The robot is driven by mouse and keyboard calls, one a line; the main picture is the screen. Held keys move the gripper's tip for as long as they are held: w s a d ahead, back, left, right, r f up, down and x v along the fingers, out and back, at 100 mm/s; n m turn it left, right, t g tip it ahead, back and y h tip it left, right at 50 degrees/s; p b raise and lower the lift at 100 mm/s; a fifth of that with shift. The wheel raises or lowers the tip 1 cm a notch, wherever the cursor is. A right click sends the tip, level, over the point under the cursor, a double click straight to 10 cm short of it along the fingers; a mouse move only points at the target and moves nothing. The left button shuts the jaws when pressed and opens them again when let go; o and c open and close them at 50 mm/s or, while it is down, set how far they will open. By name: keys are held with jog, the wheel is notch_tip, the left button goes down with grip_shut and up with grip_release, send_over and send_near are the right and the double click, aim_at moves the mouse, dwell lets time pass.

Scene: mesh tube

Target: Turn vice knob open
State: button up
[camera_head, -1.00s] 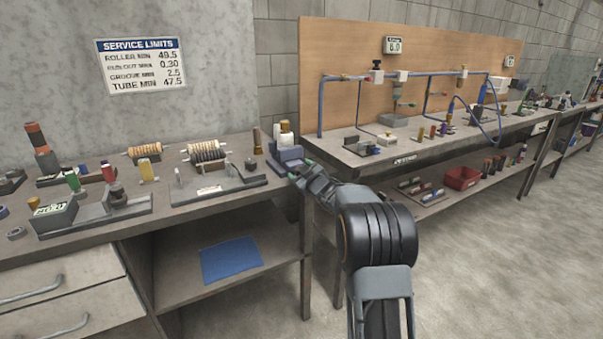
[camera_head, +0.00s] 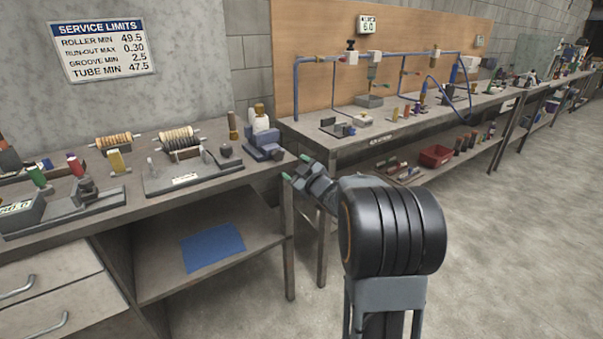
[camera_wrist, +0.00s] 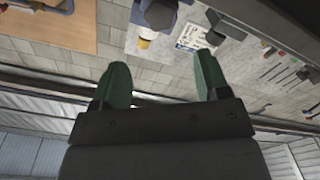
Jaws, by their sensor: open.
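A small blue-grey vice-like block (camera_head: 266,153) stands at the right end of the near bench, holding an upright white piece with a brass top (camera_head: 260,119). Its knob is too small to make out for certain. In the wrist view, what looks like the same block (camera_wrist: 158,14) shows upside down at the top, beyond my fingers. My gripper (camera_head: 294,167) is open and empty, with green fingertips, to the right of and in front of the block, apart from it. Its two spread fingers also show in the wrist view (camera_wrist: 162,68).
The near bench (camera_head: 220,183) carries a roller fixture (camera_head: 190,170) left of the block and several small parts. A second bench (camera_head: 400,125) with blue piping and a small clamp fixture (camera_head: 338,127) stands to the right. Floor at right is clear.

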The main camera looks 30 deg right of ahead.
jog(key=shift+s+d, duration=0.1)
jog(key=shift+s, duration=1.1)
